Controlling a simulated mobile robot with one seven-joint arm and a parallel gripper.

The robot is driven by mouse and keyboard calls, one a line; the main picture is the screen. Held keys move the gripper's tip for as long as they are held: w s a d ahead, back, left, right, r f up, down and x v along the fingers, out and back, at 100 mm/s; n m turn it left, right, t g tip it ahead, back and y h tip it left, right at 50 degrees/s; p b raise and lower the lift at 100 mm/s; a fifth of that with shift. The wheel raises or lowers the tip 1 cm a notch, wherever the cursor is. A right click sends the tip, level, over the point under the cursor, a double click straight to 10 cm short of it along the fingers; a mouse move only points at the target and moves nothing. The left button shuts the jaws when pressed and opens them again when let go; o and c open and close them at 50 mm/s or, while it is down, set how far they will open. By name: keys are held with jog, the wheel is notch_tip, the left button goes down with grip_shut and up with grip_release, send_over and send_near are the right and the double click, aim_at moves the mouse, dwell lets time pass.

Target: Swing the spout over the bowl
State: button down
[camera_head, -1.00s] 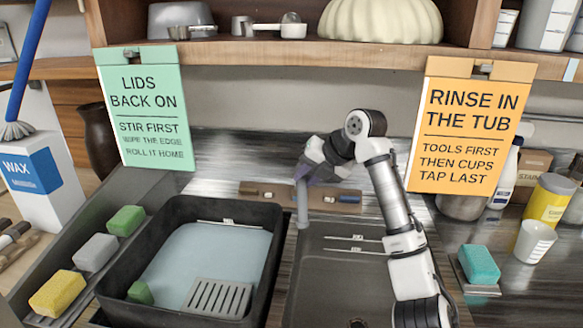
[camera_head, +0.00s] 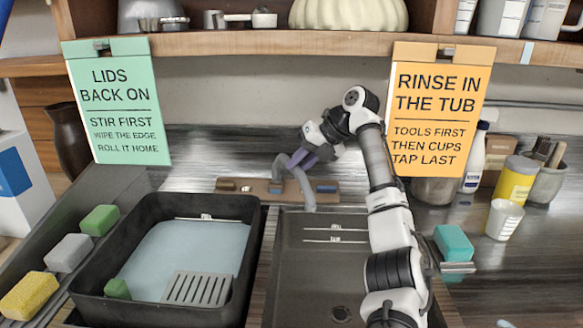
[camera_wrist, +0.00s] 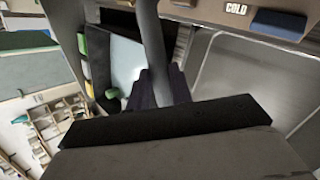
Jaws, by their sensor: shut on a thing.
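The grey curved spout (camera_head: 302,190) rises from behind the sink, and its lower end points down near the back edge of the dark sink bowl (camera_head: 290,270). My gripper (camera_head: 301,159) is shut on the spout's upper part, with its purplish fingers around the pipe. In the wrist view the spout (camera_wrist: 152,45) runs up between the dark fingers of my gripper (camera_wrist: 160,88). Part of the spout is hidden by the fingers. The sink bowl (camera_wrist: 235,75) shows at the right there.
A black tub (camera_head: 255,240) with pale blue liquid and a grey grate stands left of the sink. A tap plate (camera_head: 235,186) with a blue handle (camera_head: 326,188) lies behind. Two hanging signs (camera_head: 118,100) (camera_head: 437,110) flank my arm. Sponges (camera_head: 68,253) lie at left.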

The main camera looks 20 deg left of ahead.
dwell(0.4)
jog(key=c, duration=1.3)
grip_release()
jog(key=shift+o, duration=0.2)
